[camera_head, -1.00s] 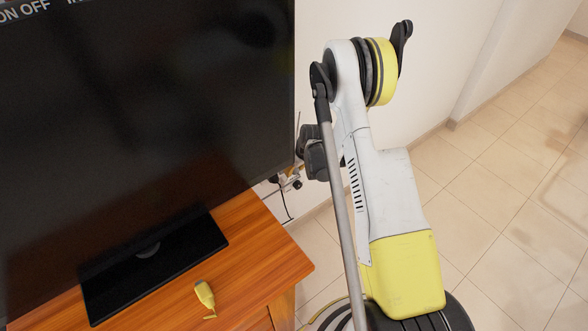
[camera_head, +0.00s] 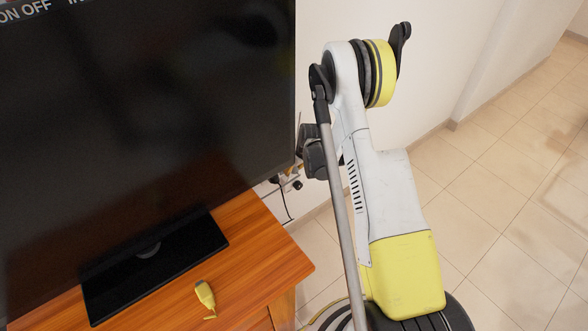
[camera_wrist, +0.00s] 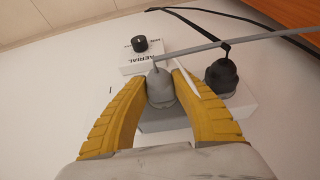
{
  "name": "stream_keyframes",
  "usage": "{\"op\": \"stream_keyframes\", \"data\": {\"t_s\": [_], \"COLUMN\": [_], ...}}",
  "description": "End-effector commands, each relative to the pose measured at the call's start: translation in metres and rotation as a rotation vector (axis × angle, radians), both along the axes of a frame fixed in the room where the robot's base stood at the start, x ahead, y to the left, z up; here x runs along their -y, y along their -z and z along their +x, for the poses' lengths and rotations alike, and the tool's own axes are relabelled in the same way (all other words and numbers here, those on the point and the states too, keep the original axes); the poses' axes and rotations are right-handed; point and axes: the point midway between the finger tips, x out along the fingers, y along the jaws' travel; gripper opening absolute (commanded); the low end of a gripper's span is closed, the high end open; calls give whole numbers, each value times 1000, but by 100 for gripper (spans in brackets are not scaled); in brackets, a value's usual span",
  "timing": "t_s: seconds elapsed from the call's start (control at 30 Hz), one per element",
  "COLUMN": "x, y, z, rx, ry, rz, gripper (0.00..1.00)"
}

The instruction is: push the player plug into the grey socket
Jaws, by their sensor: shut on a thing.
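In the wrist view, my gripper (camera_wrist: 160,78) has its two yellow fingers closed around a grey plug (camera_wrist: 160,90). A grey lead runs from the plug's top toward the right edge. Below the plug, between the fingers, is a grey socket block (camera_wrist: 163,122). The plug's lower end is at or just above this block; I cannot tell whether it is in. In the head view, my gripper is small and mostly hidden behind my arm near the wall, right of the television.
A dark plug (camera_wrist: 222,76) with a black cable stands right of the held plug, close to the right finger. A white box marked AERIAL (camera_wrist: 137,60), with a black round piece (camera_wrist: 139,44), lies behind.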

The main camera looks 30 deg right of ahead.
Motion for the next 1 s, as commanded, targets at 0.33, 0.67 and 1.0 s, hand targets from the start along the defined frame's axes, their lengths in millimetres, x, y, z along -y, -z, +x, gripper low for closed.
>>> {"op": "stream_keyframes", "data": {"t_s": [0.33, 0.67, 1.0], "x": [-1, 0, 5], "y": [0, -6, -66], "z": [4, 2, -23], "rx": [0, 0, 0], "ry": [0, 0, 1], "rz": [0, 0, -1], "gripper": [53, 53, 53]}}
